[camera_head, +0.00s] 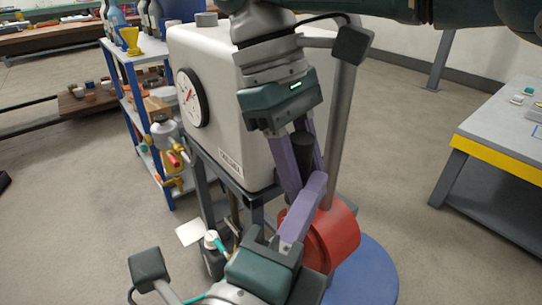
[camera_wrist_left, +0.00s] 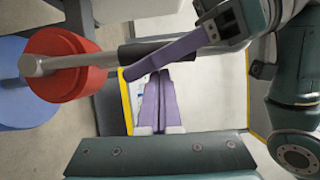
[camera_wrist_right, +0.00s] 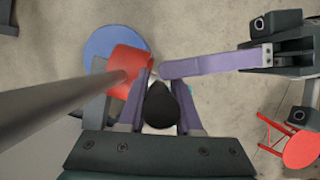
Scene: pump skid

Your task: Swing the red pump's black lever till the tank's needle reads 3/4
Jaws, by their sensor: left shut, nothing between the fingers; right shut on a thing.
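The red pump (camera_head: 342,235) stands on a round blue base. The lever's black grip (camera_head: 304,145) is upright between the fingers of my right gripper (camera_head: 306,181), which reaches down from above and is shut on it. The grip shows end-on in the right wrist view (camera_wrist_right: 160,108). My left gripper (camera_head: 317,182) comes from below, its fingers shut and empty, close beside the right one's fingertips; its closed fingers show in the left wrist view (camera_wrist_left: 157,80). The tank (camera_head: 222,125) carries a white gauge (camera_head: 191,97) with a red needle; its exact reading is too small to tell.
A grey pole (camera_head: 341,125) rises from by the pump, close beside my right gripper. A blue shelf (camera_head: 128,90) with bottles stands left of the tank. A yellow-edged workbench (camera_head: 500,155) is at the right, with open floor between.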

